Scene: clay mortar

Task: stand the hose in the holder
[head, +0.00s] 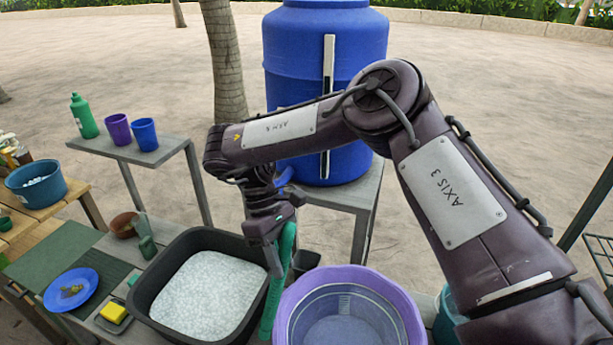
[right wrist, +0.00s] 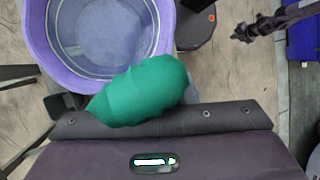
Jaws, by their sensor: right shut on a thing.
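The green hose (head: 279,285) hangs roughly upright from my right gripper (head: 272,243), which is shut on it. Its lower part runs down between the dark basin and the purple tub. In the right wrist view the hose (right wrist: 145,90) shows as a rounded green shape in front of the gripper, overlapping the tub's rim. A small dark open container (head: 306,262) stands just right of the hose, behind the tub; it may be the holder, but I cannot be sure. My left gripper does not show in the head view.
A purple tub (head: 405,305) with a mesh insert stands at front centre. A dark basin (head: 150,290) of white granules is left of it. A blue barrel (head: 325,55) stands behind. A blue plate (head: 70,290) and yellow sponge (head: 113,312) lie at left.

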